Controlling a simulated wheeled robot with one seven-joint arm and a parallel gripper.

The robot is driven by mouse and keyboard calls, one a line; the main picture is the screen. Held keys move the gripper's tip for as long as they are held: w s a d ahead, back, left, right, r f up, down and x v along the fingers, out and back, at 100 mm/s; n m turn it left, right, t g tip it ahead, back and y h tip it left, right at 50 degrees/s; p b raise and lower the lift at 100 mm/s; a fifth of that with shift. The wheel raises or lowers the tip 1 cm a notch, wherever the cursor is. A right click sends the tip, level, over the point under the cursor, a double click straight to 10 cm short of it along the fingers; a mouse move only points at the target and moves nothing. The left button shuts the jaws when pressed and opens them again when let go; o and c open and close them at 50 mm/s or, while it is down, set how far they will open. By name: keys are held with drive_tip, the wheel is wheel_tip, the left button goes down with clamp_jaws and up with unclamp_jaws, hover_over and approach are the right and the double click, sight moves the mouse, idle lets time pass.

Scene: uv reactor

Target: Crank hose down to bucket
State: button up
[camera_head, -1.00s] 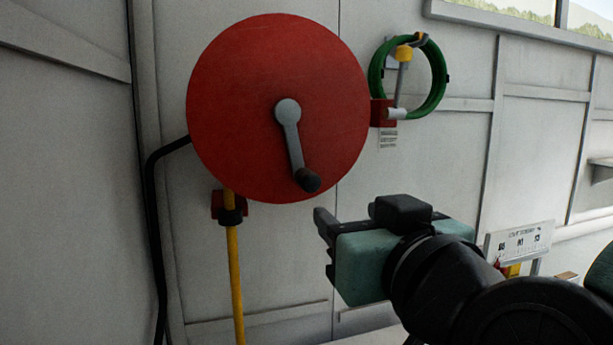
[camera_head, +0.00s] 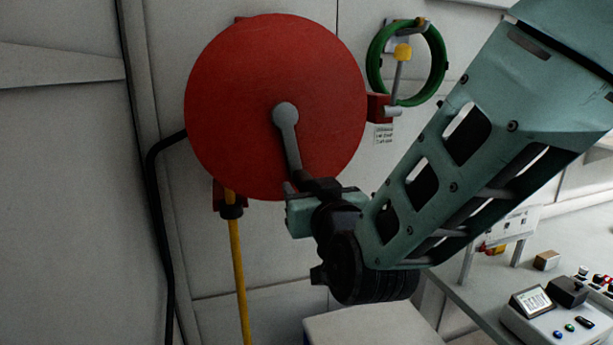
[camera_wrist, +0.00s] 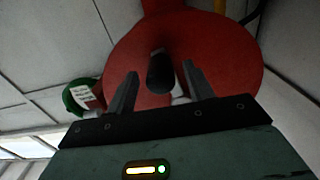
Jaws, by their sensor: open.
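The red hose reel (camera_head: 240,100) is a large disc on the wall in the head view. Its grey crank arm (camera_head: 290,145) points down and slightly right from the hub. The crank's dark knob (camera_wrist: 160,72) shows in the wrist view between the two fingers, with gaps on both sides. My gripper (camera_wrist: 158,90) is open around or just short of the knob; the depth is hard to tell. The yellow hose (camera_head: 238,270) hangs straight down below the reel. No bucket is in view.
A green ring-shaped valve or coil (camera_head: 374,70) is on the wall to the right of the reel. A black pipe (camera_head: 155,210) runs down the wall at left. A bench at right bears a control box (camera_head: 545,318) with a small screen. A pale box top (camera_head: 375,325) is below my gripper.

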drive_tip(key=shift+x, duration=0.9)
drive_tip(key=shift+c, duration=0.3)
clamp_jaws()
